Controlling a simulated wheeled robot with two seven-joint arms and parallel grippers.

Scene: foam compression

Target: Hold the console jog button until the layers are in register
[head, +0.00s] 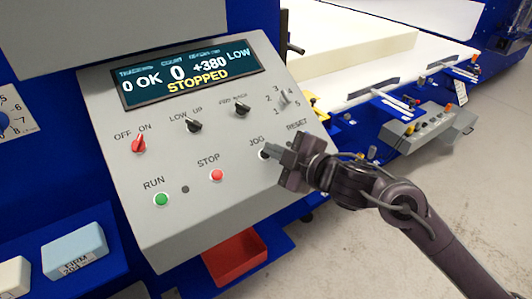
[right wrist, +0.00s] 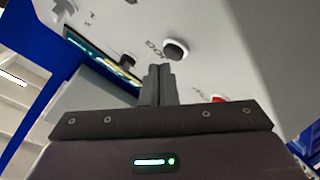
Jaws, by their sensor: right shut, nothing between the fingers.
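The grey console (head: 215,130) has a screen (head: 190,74) reading "0 OK", "0", "+380", "LOW" and "STOPPED". The jog button (head: 263,154) is at its lower right, partly hidden by my right gripper (head: 271,150). In the right wrist view the jog button (right wrist: 175,49) is dark with a pale rim, just beyond the fingertips (right wrist: 158,70). The fingers are shut together, with nothing between them. I cannot tell whether they touch the button. The foam layers (head: 350,45) lie on the machine bed behind the console. My left gripper is not in view.
Close by are the red stop button (head: 217,175), green run button (head: 162,199) and red off/on switch (head: 138,144). A red bin (head: 236,258) sits below the console. Foam blocks, including a blue one (head: 74,250), lie at lower left. The floor at right is clear.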

